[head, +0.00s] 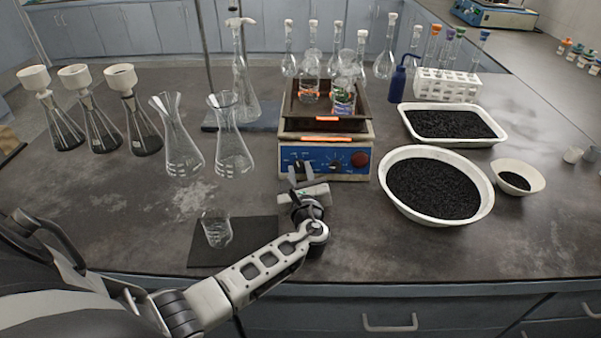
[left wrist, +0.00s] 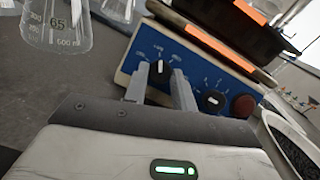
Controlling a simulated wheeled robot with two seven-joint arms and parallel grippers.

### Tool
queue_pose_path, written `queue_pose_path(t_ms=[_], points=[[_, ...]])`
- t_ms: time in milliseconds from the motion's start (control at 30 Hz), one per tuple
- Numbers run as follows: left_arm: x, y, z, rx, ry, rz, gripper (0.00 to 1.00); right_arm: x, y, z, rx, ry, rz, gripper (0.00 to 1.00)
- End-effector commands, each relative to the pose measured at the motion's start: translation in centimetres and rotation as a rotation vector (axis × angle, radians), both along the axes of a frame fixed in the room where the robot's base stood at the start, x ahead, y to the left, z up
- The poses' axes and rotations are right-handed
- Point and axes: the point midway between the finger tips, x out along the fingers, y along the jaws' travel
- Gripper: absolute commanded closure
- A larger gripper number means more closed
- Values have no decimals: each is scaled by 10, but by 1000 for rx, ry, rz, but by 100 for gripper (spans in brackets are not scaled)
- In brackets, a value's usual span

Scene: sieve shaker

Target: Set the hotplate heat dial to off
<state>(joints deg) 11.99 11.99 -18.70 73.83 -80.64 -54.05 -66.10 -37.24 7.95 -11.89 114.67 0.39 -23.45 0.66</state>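The hotplate (head: 325,137) stands at the middle of the bench, with a blue front panel (left wrist: 187,72). In the left wrist view, the panel has a black left dial (left wrist: 160,73), its white mark pointing roughly up the panel, a second black dial (left wrist: 213,100) and a red round knob (left wrist: 243,106). I cannot read which dial is heat. My left gripper (head: 301,170) is in front of the panel. Its fingers (left wrist: 160,82) are apart, one on each side of the left dial; contact is unclear. They partly hide that dial in the head view. My right gripper is not in view.
Glass flasks (head: 232,150) stand left of the hotplate. A round white bowl of black grains (head: 484,208) is close on the right, with a white tray (head: 497,140) behind. A beaker (head: 216,230) stands on a dark mat (head: 262,229) near the front. Glassware sits on the hotplate.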

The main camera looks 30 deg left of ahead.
Motion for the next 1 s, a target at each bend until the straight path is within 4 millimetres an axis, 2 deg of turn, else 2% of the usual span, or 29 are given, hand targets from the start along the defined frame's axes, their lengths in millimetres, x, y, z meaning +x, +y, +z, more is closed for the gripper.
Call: queue_pose_path(t_ms=[33,67,467,1000], points=[[0,0,0,0,0,1,91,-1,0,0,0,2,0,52],[0,0,0,0,0,1,96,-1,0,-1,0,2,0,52],[0,-1,-1,-45,-27,22,96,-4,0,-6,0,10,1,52],[3,-3,2,-386,-237,182,96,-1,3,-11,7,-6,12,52]])
